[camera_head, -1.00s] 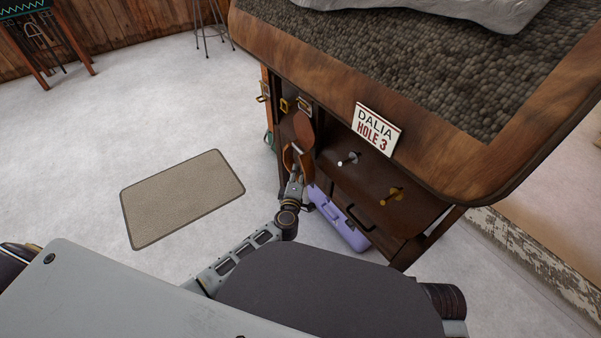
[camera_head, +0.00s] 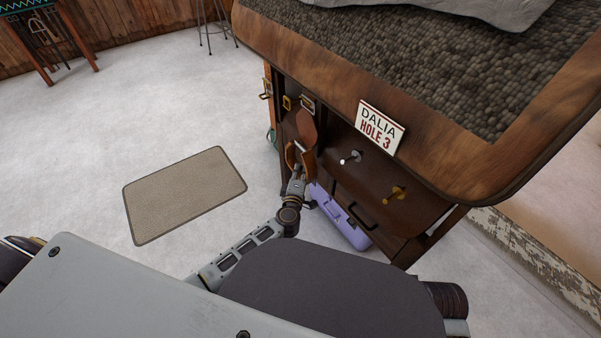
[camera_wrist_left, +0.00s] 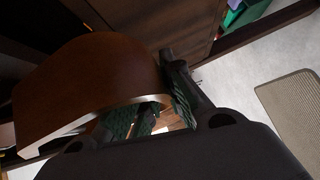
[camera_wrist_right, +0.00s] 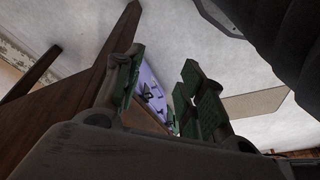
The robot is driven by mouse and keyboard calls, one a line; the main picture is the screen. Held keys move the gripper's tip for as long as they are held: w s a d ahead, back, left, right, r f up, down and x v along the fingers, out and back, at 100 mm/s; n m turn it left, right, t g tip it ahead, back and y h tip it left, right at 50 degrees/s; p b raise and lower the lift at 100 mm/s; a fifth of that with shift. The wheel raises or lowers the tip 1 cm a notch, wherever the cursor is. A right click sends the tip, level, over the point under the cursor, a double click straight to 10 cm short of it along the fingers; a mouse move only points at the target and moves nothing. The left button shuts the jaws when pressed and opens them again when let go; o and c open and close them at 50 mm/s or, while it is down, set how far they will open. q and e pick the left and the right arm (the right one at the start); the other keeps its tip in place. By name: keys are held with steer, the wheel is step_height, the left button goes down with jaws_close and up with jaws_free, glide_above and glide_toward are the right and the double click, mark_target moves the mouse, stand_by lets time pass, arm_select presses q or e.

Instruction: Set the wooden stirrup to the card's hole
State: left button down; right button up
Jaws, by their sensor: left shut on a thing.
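The white card (camera_head: 380,127), reading "DALIA HOLE 3", is on the wooden front edge of the bench top. The brown wooden stirrup (camera_head: 306,126) is in front of the bench's left part, left of the card. My left gripper (camera_head: 299,172) is shut on it from below. In the left wrist view the stirrup (camera_wrist_left: 92,82) is large and curved, between the green-padded fingers (camera_wrist_left: 150,118); these hide part of it. I cannot make out the card's hole. My right gripper (camera_wrist_right: 160,95) shows only in its wrist view, open, with nothing between its fingers.
A metal peg (camera_head: 350,157) and a brass-coloured peg (camera_head: 395,193) stick out of the bench front. A purple case (camera_head: 342,217) is below, near my left wrist. Buckles (camera_head: 307,104) hang at the bench's left. A beige mat (camera_head: 184,194) lies on open floor.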

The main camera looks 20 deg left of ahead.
arm_select(q)
step_height(320, 180, down, 6)
steer(key=b, duration=0.2)
steer(key=c, duration=1.5)
jaws_free()
steer(key=shift+s+d+r, duration=0.15)
steer(key=shift+s, duration=1.1)
steer(key=shift+s+d+r, duration=0.15)
steer(key=shift+s+r, duration=0.05)
steer(key=shift+s, duration=1)
steer(key=shift+s+d+r, duration=0.15)
steer(key=shift+s, duration=1.1)
